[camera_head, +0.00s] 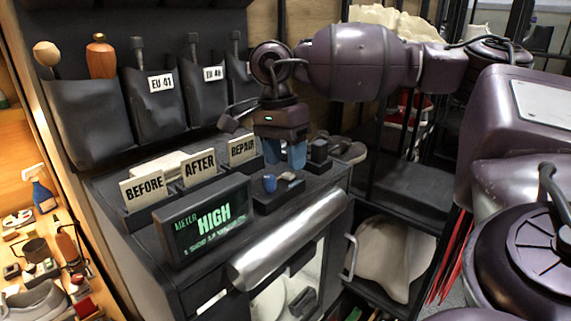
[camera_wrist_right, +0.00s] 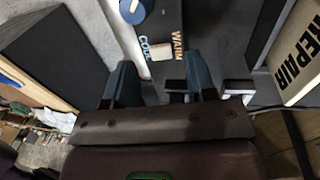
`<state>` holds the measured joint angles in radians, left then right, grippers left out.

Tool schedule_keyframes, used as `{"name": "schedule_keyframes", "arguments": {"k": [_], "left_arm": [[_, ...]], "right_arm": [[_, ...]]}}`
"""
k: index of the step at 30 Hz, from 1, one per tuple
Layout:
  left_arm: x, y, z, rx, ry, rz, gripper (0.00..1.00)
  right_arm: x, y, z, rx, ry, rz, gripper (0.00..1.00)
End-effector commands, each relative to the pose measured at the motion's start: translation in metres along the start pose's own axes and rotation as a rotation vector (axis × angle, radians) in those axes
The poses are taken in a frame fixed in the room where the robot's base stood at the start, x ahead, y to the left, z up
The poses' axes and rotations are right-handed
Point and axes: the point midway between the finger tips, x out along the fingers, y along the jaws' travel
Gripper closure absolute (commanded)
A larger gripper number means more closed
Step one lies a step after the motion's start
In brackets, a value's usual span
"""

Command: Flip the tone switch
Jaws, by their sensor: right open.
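The tone switch (camera_wrist_right: 161,50) shows in the right wrist view as a small pale rocker between the labels COOL and WARM, on a dark panel (camera_wrist_right: 190,20). In the head view the switch (camera_head: 288,177) is small, beside a blue knob (camera_head: 270,183) that also shows in the wrist view (camera_wrist_right: 132,10). My right gripper (camera_head: 285,155) points down just above and behind the panel. In the wrist view its two blue fingers (camera_wrist_right: 160,82) are apart, with the switch ahead of the gap. Which way the switch is tipped I cannot tell. My left gripper is out of view.
A meter display (camera_head: 210,222) reading HIGH stands left of the panel. Signs BEFORE (camera_head: 144,188), AFTER (camera_head: 199,168) and REPAIR (camera_head: 243,150) stand along the back. A small dark block (camera_head: 318,152) is right of the gripper. A silver roll-shaped bar (camera_head: 290,240) runs along the front.

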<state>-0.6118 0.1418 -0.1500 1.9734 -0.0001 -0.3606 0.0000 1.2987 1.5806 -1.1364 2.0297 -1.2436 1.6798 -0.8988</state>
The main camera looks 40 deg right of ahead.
Motion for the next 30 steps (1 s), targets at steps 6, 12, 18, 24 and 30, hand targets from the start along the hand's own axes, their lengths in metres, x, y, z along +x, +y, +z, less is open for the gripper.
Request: {"name": "schedule_keyframes", "arguments": {"k": [6, 12, 18, 24, 30], "left_arm": [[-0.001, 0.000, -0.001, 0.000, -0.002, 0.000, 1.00], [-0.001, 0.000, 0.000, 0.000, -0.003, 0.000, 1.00], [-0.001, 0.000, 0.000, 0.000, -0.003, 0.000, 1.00], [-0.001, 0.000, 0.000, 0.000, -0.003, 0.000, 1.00], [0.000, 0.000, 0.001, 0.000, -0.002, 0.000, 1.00]], "right_arm": [[0.019, 0.000, 0.000, 0.000, 0.000, 0.000, 0.49], [0.024, 0.000, 0.000, 0.000, 0.001, 0.000, 0.49], [0.024, 0.000, 0.000, 0.000, 0.001, -0.001, 0.54], [0.024, 0.000, 0.000, 0.000, 0.001, -0.001, 0.84], [0.024, 0.000, 0.000, 0.000, 0.000, -0.005, 0.98]]}}
